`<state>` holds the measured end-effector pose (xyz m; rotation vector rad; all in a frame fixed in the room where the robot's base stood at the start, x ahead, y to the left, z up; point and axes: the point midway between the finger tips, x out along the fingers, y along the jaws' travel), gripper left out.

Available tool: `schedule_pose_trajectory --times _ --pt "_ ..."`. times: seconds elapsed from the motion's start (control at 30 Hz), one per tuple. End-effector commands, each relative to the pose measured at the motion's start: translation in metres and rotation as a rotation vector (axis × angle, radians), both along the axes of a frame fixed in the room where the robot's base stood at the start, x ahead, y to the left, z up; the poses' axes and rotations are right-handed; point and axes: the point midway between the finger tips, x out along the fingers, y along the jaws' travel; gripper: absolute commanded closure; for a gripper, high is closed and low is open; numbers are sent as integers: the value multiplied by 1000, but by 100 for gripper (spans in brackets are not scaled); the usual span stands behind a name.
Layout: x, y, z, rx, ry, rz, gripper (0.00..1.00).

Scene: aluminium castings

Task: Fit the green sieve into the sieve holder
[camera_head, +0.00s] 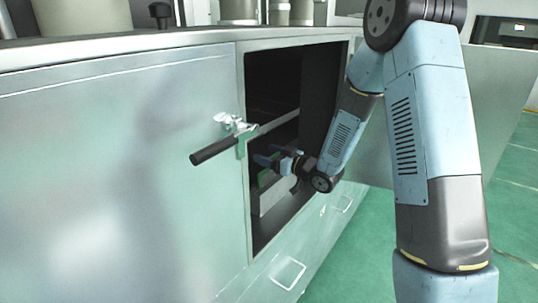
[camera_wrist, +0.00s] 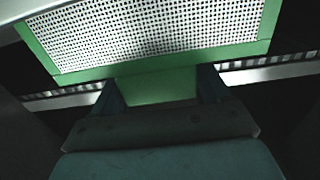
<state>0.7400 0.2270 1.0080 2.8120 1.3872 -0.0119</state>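The green sieve (camera_wrist: 150,28) fills the top of the wrist view: a green frame around a pale perforated sheet, with a green tab towards me. My gripper (camera_wrist: 158,88) has its two fingers against the sides of this tab, holding the sieve. In the head view my gripper (camera_head: 268,162) is inside the dark cabinet opening, with a little green of the sieve (camera_head: 265,177) showing. A metal rail with a slotted strip, apparently part of the sieve holder (camera_wrist: 270,73), runs behind the tab on both sides. The sieve's far edge is out of view, so its seating cannot be told.
The metal cabinet (camera_head: 130,130) has a narrow opening, whose edges are close to my forearm. A latch with a black handle (camera_head: 213,152) sticks out left of the opening. An open door panel (camera_head: 480,90) stands at the right. The green floor (camera_head: 370,225) is clear.

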Motion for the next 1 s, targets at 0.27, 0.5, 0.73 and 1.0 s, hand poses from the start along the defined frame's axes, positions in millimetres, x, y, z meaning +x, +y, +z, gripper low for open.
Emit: schedule_pose_trajectory --times 0.27,0.5,0.73,1.0 --pt "0 0 0 0 0 0 0" --pt "-1 -1 0 -1 1 0 0" --pt "-15 -21 0 -2 1 -3 0" --pt "-47 -64 0 0 1 -4 0"
